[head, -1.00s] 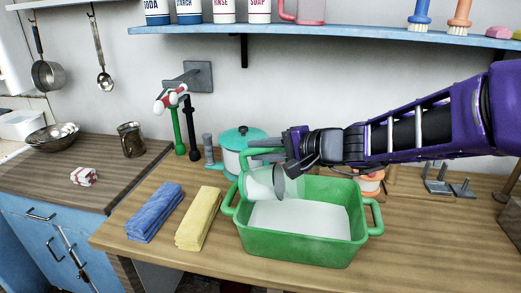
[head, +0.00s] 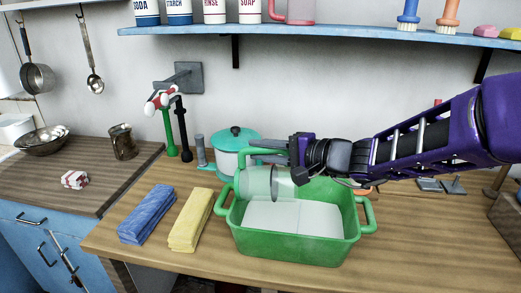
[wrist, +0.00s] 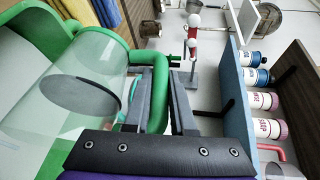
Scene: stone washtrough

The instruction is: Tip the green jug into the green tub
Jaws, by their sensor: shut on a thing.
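The green jug (head: 257,182) has a clear body, green end and green handle. It lies tipped almost on its side above the left part of the green tub (head: 295,246). A dark oval shows at its right end. My gripper (wrist: 165,105) is shut on the jug's green handle (wrist: 157,75), which passes between its fingers in the wrist view. In the head view my gripper (head: 284,147) is above the tub's back rim. The tub stands on the wooden counter with a pale grey-white inside. I cannot tell whether anything is flowing from the jug.
A blue folded cloth (head: 147,213) and a yellow one (head: 190,219) lie left of the tub. A pale pot with a teal lid (head: 236,138) and taps (head: 171,125) stand behind. A blue shelf (head: 330,34) holds bottles above. The counter's front right is clear.

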